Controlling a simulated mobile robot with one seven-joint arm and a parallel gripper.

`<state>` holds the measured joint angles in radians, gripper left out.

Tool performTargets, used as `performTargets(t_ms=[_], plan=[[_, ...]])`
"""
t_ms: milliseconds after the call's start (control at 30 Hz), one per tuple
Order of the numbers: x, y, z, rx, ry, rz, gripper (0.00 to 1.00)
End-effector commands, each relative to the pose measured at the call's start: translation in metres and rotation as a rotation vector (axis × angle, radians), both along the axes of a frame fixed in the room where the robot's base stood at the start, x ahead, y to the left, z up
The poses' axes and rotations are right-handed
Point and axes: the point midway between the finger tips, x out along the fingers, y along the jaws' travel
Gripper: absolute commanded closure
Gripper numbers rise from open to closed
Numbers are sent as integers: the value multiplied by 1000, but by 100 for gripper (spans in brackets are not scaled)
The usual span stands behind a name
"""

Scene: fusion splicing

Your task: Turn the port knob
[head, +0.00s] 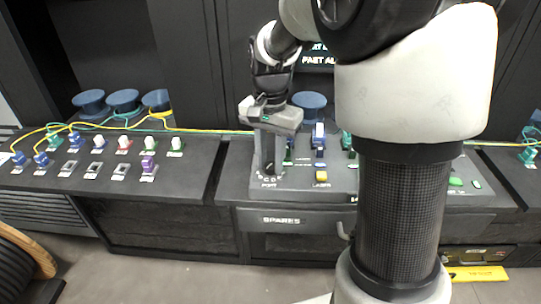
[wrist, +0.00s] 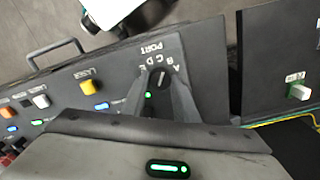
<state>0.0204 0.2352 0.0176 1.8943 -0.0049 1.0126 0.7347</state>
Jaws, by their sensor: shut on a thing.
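The port knob (wrist: 161,76) is a small dark round knob with a pale pointer line, on the dark console panel. The word PORT and letters run in an arc around it in the wrist view. My gripper (wrist: 161,88) is shut on the knob, with one grey finger on either side of it. In the head view my gripper (head: 268,172) points straight down at the left end of the console, above the PORT label. There the fingers hide the knob. I cannot tell exactly which letter its pointer faces.
A yellow LASER button (head: 321,176) sits right of the knob, also showing in the wrist view (wrist: 88,87). A side panel (head: 105,176) at left carries several coloured connectors and yellow and green fibres. Blue spools (head: 123,99) stand behind. My arm blocks the console's right part.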

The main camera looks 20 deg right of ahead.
Motion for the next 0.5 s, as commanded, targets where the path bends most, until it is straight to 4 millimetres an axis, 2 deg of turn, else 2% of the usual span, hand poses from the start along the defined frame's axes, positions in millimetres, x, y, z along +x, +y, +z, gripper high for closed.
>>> performTargets(t_ms=[500], plan=[[1, 0, 3, 0, -1, 488, 96]])
